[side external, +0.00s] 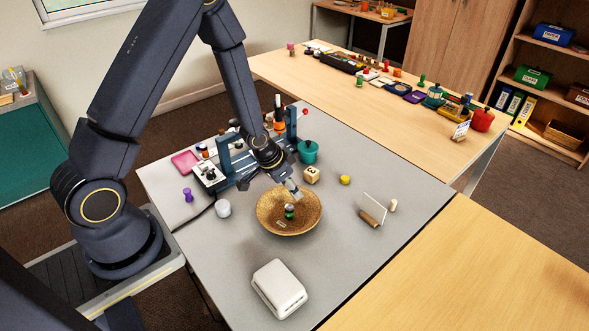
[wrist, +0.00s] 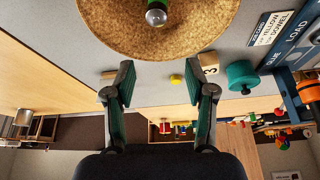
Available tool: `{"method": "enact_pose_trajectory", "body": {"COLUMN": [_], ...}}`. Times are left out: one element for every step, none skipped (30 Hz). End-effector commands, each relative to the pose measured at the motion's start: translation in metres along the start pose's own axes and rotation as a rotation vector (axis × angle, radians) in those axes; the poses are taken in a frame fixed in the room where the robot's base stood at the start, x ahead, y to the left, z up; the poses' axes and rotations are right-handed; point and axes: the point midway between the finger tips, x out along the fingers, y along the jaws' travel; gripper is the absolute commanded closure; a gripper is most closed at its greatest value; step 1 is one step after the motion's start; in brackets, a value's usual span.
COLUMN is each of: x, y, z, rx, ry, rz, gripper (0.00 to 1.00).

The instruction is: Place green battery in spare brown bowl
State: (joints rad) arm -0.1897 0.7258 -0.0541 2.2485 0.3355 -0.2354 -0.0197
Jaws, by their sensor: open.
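The green battery (side external: 289,211) stands in the brown bowl (side external: 267,217), near its middle. In the wrist view the battery (wrist: 156,16) shows its round silver end at the top edge, cut off by the frame. The bowl's speckled inside (wrist: 120,30) surrounds it there. My gripper (side external: 295,192) is above the bowl's far side, close to the battery but apart from it. In the wrist view my gripper (wrist: 160,82) has its two green-padded fingers wide apart with nothing between them.
A numbered wooden block (side external: 312,175), a yellow cylinder (side external: 345,180) and a teal pot (side external: 308,152) stand behind the bowl. A blue rack (side external: 225,160) is behind left. A white box (side external: 279,288) lies in front. The grey table is clear at front right.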

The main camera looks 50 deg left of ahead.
Motion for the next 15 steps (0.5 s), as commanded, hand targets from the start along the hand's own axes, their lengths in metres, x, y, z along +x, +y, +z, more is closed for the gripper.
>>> {"method": "enact_pose_trajectory", "body": {"x": [-0.009,-0.016,-0.030,-0.043,-0.059,-0.083,-0.102,-0.121,-0.147,-0.166,-0.184,-0.208,-0.226,-0.242,-0.264], "y": [-0.001,-0.001,-0.003,-0.003,-0.004,-0.004,-0.004,-0.003,-0.002,-0.001,0.000,0.002,0.004,0.006,0.009], "z": [-0.014,-0.024,-0.041,-0.055,-0.069,-0.087,-0.098,-0.107,-0.116,-0.120,-0.123,-0.124,-0.124,-0.122,-0.117], "rx": [0.010,0.017,0.029,0.038,0.046,0.054,0.056,0.058,0.059,0.055,0.051,0.045,0.038,0.031,0.018], "ry": [0.033,0.057,0.100,0.138,0.179,0.229,0.261,0.289,0.321,0.341,0.358,0.377,0.391,0.401,0.412], "rz": [-0.008,-0.015,-0.027,-0.039,-0.051,-0.069,-0.084,-0.098,-0.115,-0.127,-0.138,-0.150,-0.158,-0.165,-0.172], "gripper": [0.45,0.45,0.45,0.45,0.45,0.45,0.45,0.45,0.45,0.45,0.45,0.45,0.45,0.45,0.45]}}
